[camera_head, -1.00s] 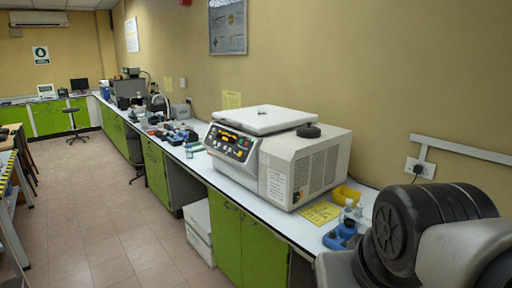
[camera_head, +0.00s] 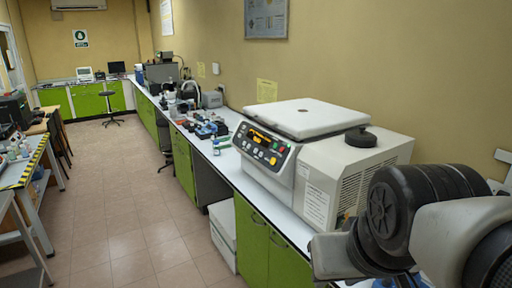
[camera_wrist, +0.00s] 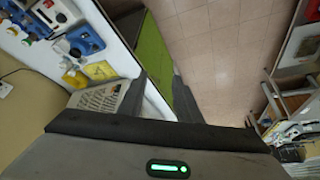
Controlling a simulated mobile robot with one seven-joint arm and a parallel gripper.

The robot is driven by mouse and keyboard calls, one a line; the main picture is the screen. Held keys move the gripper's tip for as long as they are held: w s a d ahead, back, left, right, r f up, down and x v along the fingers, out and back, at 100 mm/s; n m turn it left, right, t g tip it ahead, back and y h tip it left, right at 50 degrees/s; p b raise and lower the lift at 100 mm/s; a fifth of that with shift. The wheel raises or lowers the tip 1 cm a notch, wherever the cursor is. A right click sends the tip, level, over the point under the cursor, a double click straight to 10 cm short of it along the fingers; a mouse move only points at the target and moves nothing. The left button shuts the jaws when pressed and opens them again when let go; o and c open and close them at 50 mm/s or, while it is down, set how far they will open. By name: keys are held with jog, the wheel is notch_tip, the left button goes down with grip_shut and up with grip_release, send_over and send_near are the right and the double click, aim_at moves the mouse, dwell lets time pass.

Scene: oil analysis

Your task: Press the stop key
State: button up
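The white benchtop centrifuge (camera_head: 345,155) stands on the counter in the head view. Its slanted control panel (camera_head: 262,146) faces left, with a lit orange display (camera_head: 262,136) and several small coloured keys. The keys are too small to tell which is the stop key. In the head view my arm is at the lower right, beside the centrifuge.
The white counter (camera_head: 227,163) runs back along the wall over green cabinets (camera_head: 252,243), with bottles and instruments farther along. A white box (camera_head: 222,235) stands on the floor. The aisle is clear, with a striped-edge table (camera_head: 28,170) at left.

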jog(key=shift+s, duration=0.3)
